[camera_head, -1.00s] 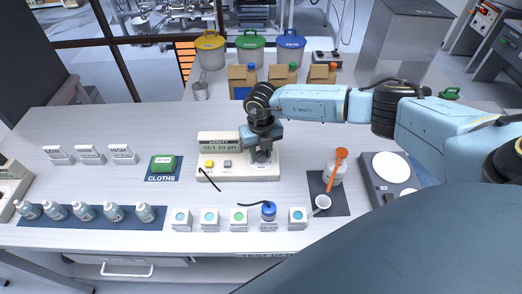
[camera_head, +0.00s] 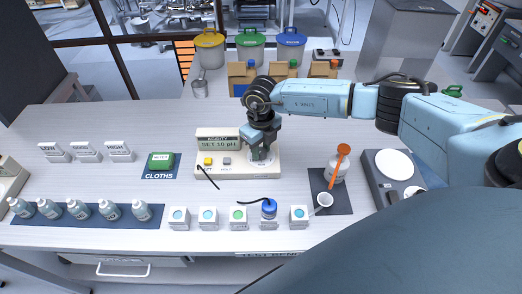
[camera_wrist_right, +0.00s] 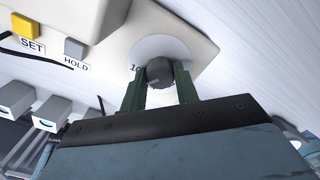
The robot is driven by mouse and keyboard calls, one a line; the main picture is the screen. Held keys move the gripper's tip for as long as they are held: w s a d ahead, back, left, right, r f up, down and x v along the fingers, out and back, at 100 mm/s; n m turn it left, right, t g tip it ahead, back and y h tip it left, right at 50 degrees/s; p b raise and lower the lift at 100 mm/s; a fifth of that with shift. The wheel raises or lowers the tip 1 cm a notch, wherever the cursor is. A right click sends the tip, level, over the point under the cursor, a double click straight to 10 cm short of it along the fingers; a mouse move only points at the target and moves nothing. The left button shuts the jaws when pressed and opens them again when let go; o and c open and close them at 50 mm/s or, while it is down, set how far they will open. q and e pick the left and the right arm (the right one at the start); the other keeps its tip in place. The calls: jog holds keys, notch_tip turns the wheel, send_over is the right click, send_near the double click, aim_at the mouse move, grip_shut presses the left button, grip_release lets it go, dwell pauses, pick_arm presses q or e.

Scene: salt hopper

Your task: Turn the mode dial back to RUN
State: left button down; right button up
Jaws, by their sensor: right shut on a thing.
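The mode dial (camera_wrist_right: 160,72) is a dark round knob on a pale disc at the meter's right side. My right gripper (camera_head: 258,152) is over that side, and in the right wrist view its green fingers (camera_wrist_right: 158,88) are shut around the knob. A "10" shows beside the knob; the other dial marks are hidden. My left gripper is not in view.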

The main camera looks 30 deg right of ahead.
aim_at(261, 150)
jog(key=n+b, duration=0.2)
jog(key=n, duration=0.2)
jog(key=shift+n+b, duration=0.9)
jog(key=shift+n, duration=0.6)
jog(key=o, duration=1)
jog(key=shift+c, duration=0.2)
jog(key=shift+r, duration=0.1)
notch_tip(261, 150, up, 13)
jog(key=b, duration=0.1)
jog(key=shift+r, duration=0.15)
